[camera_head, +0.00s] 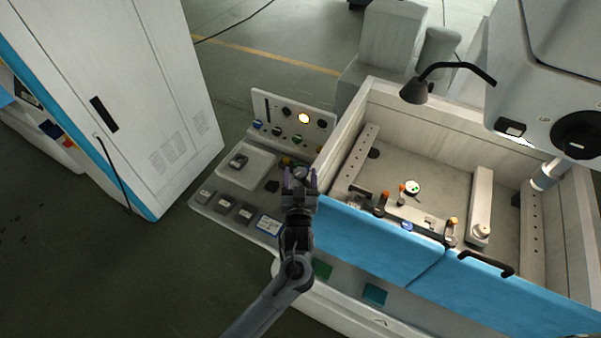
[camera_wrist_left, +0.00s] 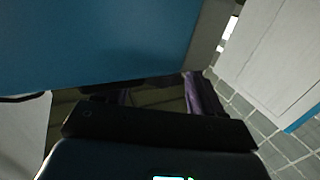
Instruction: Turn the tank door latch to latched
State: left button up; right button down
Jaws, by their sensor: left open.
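The blue tank door (camera_head: 372,240) forms the front wall of the pale tank (camera_head: 374,88), with a black bar handle (camera_head: 486,264) towards its right part. I cannot pick out the latch for certain; my left gripper and arm may cover it at the door's left end. My left gripper (camera_head: 300,178) is open, pointing away from the camera, just left of the door's left end. I cannot tell whether it touches anything. In the left wrist view, a blue surface (camera_wrist_left: 100,40) fills the upper left beyond the fingers. My right gripper is out of view.
A control console (camera_head: 292,118) with knobs and a lit yellow lamp stands behind my left gripper. Several grey pads (camera_head: 223,206) lie on its ledge. Inside the tank are clamps and a round part (camera_head: 412,187). A tall white cabinet (camera_head: 115,80) stands left, with open floor before it.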

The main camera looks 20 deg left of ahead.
pick_arm(q)
jog(key=b+v, duration=0.1)
jog(key=v, duration=0.8)
jog(key=shift+s, duration=0.1)
